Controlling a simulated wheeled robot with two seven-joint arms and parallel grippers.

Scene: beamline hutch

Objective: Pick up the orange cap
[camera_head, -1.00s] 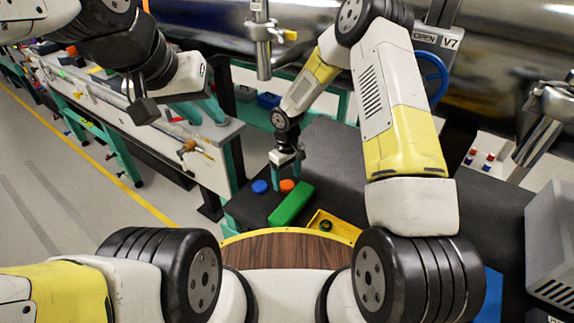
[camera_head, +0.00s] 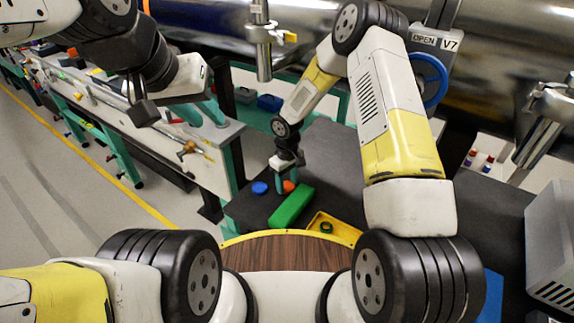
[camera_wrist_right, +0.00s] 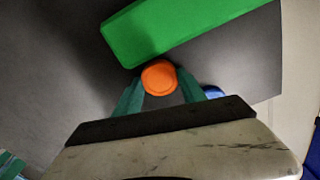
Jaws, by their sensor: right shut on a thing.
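The orange cap (camera_head: 288,187) is at the dark table top, between the blue cap (camera_head: 260,187) and the green block (camera_head: 291,207). My right gripper (camera_head: 289,178) reaches down over it from above. In the right wrist view the orange cap (camera_wrist_right: 158,78) sits between the two green fingers of my right gripper (camera_wrist_right: 160,82), which is shut on it. I cannot tell whether the cap touches the table. My left gripper (camera_head: 141,108) is high at the upper left, far from the cap; its finger opening does not show clearly.
The green block also shows close beside the cap in the right wrist view (camera_wrist_right: 170,28). A yellow tray (camera_head: 345,230) with a dark green ring (camera_head: 326,227) stands nearer me. A pipe with a blue handwheel (camera_head: 430,80) runs behind. The dark table (camera_head: 335,160) is clear behind the cap.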

